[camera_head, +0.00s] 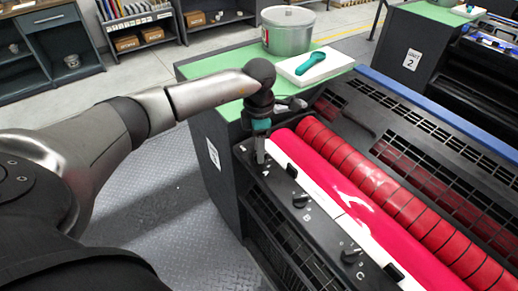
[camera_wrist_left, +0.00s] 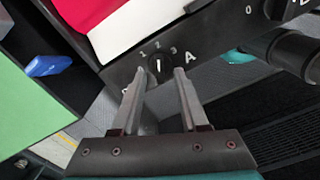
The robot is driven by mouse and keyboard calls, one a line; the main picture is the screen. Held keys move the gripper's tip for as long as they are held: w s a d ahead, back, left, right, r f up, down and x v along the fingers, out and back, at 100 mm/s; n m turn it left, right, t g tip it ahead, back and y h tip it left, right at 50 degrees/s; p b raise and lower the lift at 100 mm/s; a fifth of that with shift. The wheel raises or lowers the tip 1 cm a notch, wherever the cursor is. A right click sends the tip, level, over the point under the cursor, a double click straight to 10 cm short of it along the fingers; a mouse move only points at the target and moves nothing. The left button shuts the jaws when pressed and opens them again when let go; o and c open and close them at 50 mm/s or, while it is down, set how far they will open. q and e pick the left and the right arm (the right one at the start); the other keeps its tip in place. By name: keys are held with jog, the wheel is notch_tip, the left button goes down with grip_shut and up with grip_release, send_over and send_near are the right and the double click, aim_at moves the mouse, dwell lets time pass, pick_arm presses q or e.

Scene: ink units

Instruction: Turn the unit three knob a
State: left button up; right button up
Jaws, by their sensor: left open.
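Knob A (camera_wrist_left: 158,66) is a small dark knob with a white line, beside the letter A and the marks 1, 2 and 3. Its line runs roughly up and down in the left wrist view, in line with the 2; which end is the pointer I cannot tell. My left gripper (camera_wrist_left: 157,78) is open, with one finger on each side of the knob. No contact shows. In the head view my left gripper (camera_head: 260,156) points down at the far end of the unit's front panel (camera_head: 325,232) and hides knob A. My right gripper is out of view.
Knob B (camera_head: 301,200) and knob C (camera_head: 351,255) sit nearer on the same panel. Red rollers (camera_head: 365,180) lie behind it. A green top (camera_head: 228,75) carries a metal pot (camera_head: 288,32) and a white pad (camera_head: 318,66) with a teal tool (camera_head: 314,63).

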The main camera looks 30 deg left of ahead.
pick_arm(q)
jog(key=shift+f, duration=0.45)
grip_shut()
dwell(0.4)
